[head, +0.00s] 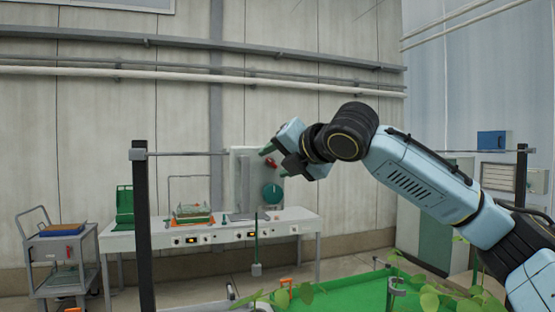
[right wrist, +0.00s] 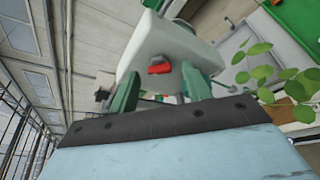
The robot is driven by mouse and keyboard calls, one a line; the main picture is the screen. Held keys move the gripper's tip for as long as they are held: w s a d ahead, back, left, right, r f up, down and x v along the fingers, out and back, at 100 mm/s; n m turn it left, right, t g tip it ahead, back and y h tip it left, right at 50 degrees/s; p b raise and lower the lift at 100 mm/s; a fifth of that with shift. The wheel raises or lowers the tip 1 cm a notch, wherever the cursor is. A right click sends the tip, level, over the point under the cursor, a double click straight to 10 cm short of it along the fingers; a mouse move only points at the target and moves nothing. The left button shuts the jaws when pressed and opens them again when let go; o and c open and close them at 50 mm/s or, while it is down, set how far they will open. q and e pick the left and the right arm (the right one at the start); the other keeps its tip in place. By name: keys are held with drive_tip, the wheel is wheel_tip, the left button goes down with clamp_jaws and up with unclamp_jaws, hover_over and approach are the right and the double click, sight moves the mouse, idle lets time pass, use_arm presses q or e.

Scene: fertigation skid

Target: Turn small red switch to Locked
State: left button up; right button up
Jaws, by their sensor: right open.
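The small red switch (right wrist: 160,68) sits on the face of a pale grey box (right wrist: 150,46) in the right wrist view. A small red spot, likely this switch, also shows in the head view (head: 271,162), at the panel (head: 244,170) behind the bench. My right gripper (head: 274,162) is open, with its green fingers apart. In the right wrist view the fingers stand on either side of the switch; I cannot tell whether they touch it. Any position marking is too small to read. My left gripper is not in view.
A white bench (head: 290,216) carries a green-edged tray and controls. A cart (head: 63,262) stands at left. Leafy plants (head: 430,296) and a green bed (head: 352,290) lie in front.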

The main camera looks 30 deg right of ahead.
drive_tip(key=shift+w, duration=0.2)
drive_tip(key=c, duration=1)
drive_tip(key=shift+f, duration=0.1)
